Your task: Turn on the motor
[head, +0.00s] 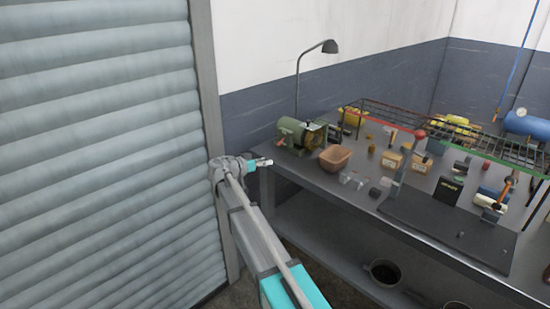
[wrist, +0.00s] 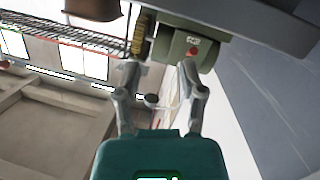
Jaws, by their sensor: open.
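The green motor (head: 298,133) stands at the far left end of the workbench in the head view. In the wrist view the motor (wrist: 185,35) is at the top, with a small red button (wrist: 193,51) and a label on its near face. A ribbed brass-coloured wheel (wrist: 142,35) sits on its left side there. My gripper (head: 264,163) is just left of the bench end and a little in front of the motor. In the wrist view my gripper (wrist: 163,85) is open and empty, its fingers pointing toward the motor. It appears apart from the motor.
A brown bin (head: 335,157) is right of the motor, and a desk lamp (head: 330,47) rises behind it. The workbench (head: 310,178) holds several small boxes and tools under a wire rack (head: 440,128). A roller shutter (head: 100,150) is close on the left.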

